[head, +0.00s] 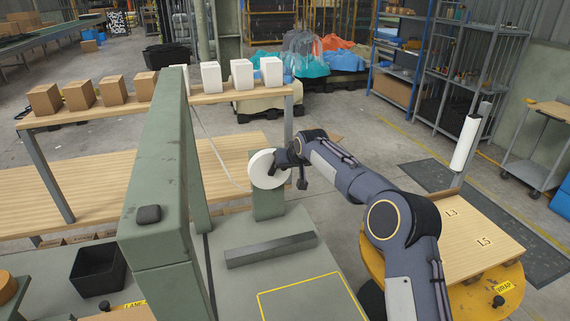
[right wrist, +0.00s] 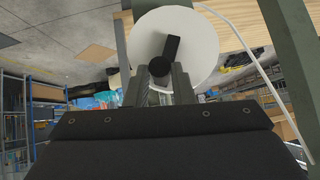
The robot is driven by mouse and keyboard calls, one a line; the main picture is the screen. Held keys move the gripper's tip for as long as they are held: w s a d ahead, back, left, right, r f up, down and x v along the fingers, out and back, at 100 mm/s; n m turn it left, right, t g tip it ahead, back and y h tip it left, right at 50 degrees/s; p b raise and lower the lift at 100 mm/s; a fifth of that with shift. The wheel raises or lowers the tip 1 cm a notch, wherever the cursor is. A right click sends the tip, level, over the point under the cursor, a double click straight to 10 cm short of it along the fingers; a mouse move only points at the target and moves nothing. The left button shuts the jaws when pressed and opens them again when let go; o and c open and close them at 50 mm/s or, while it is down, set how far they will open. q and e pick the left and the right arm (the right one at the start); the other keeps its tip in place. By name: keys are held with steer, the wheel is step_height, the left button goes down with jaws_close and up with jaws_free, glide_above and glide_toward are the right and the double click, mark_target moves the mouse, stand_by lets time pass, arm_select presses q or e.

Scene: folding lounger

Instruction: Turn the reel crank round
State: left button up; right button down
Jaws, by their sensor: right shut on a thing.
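The reel is a white disc (head: 262,172) standing upright on a green-grey post (head: 268,205) in the middle of the head view. It fills the top middle of the right wrist view (right wrist: 200,62). Its crank is a black arm with a round black knob (right wrist: 159,70), seen in front of the disc. My right gripper (head: 282,160) reaches the reel from the right. In the right wrist view its two fingers (right wrist: 161,88) are shut on the crank knob. The far end of the crank grip is hidden between the fingers. My left gripper is not in view.
A thin white strip (head: 213,150) runs from near the reel up to the left. A green-grey frame (head: 165,170) stands left of it. A dark bar (head: 271,250) lies in front. Boxes (head: 112,90) line the shelf behind. A yellow round table (head: 480,298) stands right.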

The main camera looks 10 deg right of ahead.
steer(key=shift+d+f, duration=0.2)
steer(key=shift+f, duration=0.05)
steer(key=c, duration=1.3)
jaws_free()
steer(key=shift+o, duration=0.2)
steer(key=shift+r, duration=0.1)
steer(key=shift+a, duration=0.1)
steer(key=shift+s+r, duration=0.1)
steer(key=b+v, duration=0.2)
steer(key=v, duration=0.5)
steer(key=shift+r+b, duration=0.25)
steer(key=shift+b, duration=0.15)
steer(key=shift+s, duration=0.15)
